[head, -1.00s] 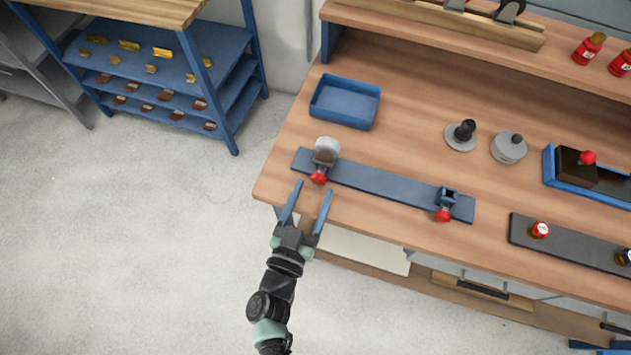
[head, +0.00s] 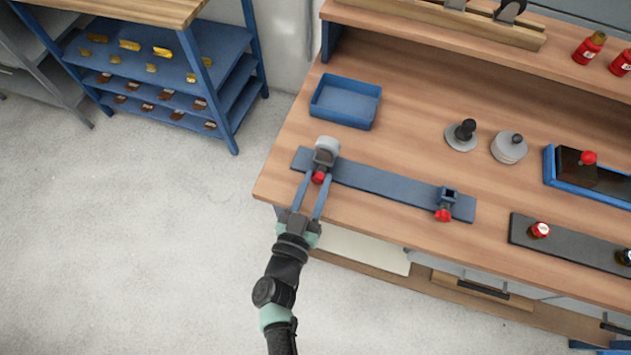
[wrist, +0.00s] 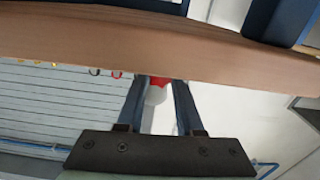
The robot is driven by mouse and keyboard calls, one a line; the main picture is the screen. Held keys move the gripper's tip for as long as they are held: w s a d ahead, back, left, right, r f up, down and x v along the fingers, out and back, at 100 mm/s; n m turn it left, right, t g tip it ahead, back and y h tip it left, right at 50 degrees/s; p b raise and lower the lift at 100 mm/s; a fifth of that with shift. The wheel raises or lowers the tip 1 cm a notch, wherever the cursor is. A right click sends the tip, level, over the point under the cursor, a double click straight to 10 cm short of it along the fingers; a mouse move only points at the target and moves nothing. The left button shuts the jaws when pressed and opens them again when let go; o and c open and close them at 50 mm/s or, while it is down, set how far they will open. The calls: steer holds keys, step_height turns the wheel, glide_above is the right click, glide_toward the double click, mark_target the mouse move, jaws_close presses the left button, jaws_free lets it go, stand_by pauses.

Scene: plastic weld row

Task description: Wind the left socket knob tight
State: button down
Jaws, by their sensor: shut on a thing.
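The left socket (head: 325,152) stands at the left end of a blue rail on the bench, with a pale round piece seated in its top. Its red knob (head: 318,177) sticks out toward the bench's front edge. My gripper (head: 316,178) is shut on this red knob, one blue finger on each side. In the wrist view a bit of the red knob (wrist: 158,82) shows between the fingertips; the bench edge hides part of the view. The right socket (head: 447,197) holds no piece, and its red knob (head: 443,215) faces the front.
A blue tray (head: 345,101) lies behind the left socket. The blue rail (head: 385,184) runs along the bench front. A dark strip (head: 580,248) with a red-topped knob lies to the right. Grey round pieces (head: 509,148) stand behind the rail.

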steer(key=m+b, duration=0.1)
steer(key=m, duration=0.3)
steer(key=shift+m, duration=0.4)
steer(key=c, duration=0.6)
jaws_free()
steer(key=shift+o, duration=0.2)
steer(key=v, duration=1.3)
steer(key=shift+b, duration=0.4)
